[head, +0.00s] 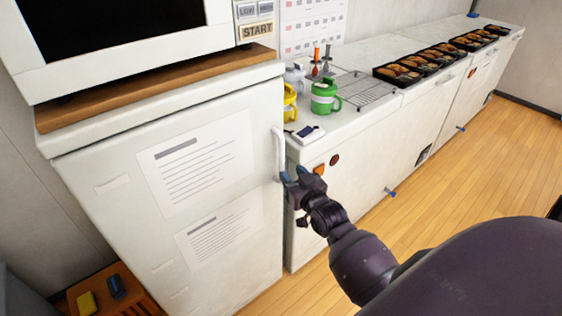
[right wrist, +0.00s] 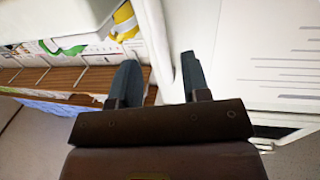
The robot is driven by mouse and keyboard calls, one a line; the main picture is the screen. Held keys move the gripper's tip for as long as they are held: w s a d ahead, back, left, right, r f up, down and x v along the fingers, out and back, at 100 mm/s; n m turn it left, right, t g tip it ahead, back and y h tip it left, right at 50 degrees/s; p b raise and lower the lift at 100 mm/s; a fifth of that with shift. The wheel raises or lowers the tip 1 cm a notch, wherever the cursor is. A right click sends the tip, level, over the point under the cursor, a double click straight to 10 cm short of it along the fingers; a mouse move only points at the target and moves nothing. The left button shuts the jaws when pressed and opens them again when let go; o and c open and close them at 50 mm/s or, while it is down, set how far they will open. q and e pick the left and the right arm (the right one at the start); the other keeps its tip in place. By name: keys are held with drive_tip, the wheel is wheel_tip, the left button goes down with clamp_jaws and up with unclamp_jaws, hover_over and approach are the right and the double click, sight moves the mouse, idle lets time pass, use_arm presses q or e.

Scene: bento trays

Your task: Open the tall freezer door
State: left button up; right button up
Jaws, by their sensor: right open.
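The tall white freezer (head: 240,240) stands at the left, its door shut, with two printed sheets on its front. Its vertical white handle (head: 279,152) is on the door's right edge. My right gripper (head: 294,179) is open at the lower part of the handle. In the right wrist view the handle (right wrist: 155,40) runs down between the two spread fingers of my right gripper (right wrist: 159,65), with one finger on the door side. Whether either finger touches the handle cannot be told. My left gripper is not in view.
A microwave (head: 120,62) on a wooden board sits on top of the freezer. A white counter (head: 360,125) to the right holds a green mug (head: 324,97), a yellow mug (head: 290,103), a wire rack (head: 362,89) and several food trays (head: 398,74). Wooden floor (head: 440,170) lies open in front.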

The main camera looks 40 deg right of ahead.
sight(283, 163)
drive_tip(key=shift+w+d, duration=0.2)
drive_tip(key=shift+w, duration=1.45)
drive_tip(key=shift+w+d, duration=0.2)
drive_tip(key=shift+w, duration=1.45)
clamp_jaws()
